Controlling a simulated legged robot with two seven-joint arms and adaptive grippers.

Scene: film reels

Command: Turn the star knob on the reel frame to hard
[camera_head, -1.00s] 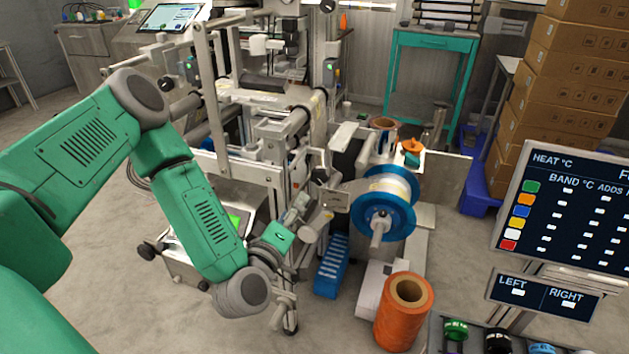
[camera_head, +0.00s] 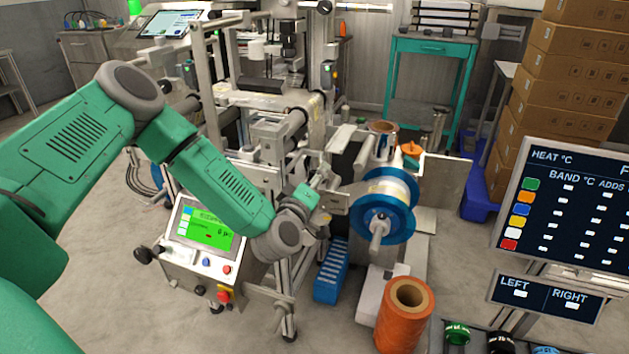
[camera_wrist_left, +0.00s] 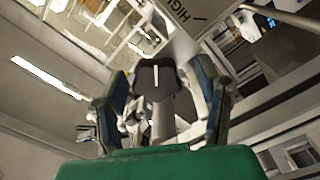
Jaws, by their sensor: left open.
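My left gripper (camera_head: 322,202) is at the reel frame, just left of the blue-flanged reel (camera_head: 382,206). In the left wrist view the left gripper (camera_wrist_left: 162,82) is open, one finger on each side of a dark knob (camera_wrist_left: 150,74) with a white pointer line. The knob appears between the fingers; contact cannot be told. A grey plate (camera_wrist_left: 182,18) behind it carries lettering that looks like "HIGH", partly cut off. The knob is too small or hidden to make out in the head view. My right gripper is not in view.
A control box with a green screen (camera_head: 208,229) stands below my left forearm. An orange roll (camera_head: 407,318) stands at the front, near a blue slotted block (camera_head: 331,271). A display (camera_head: 575,205) is at the right. Machine rails and rollers crowd the area behind the gripper.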

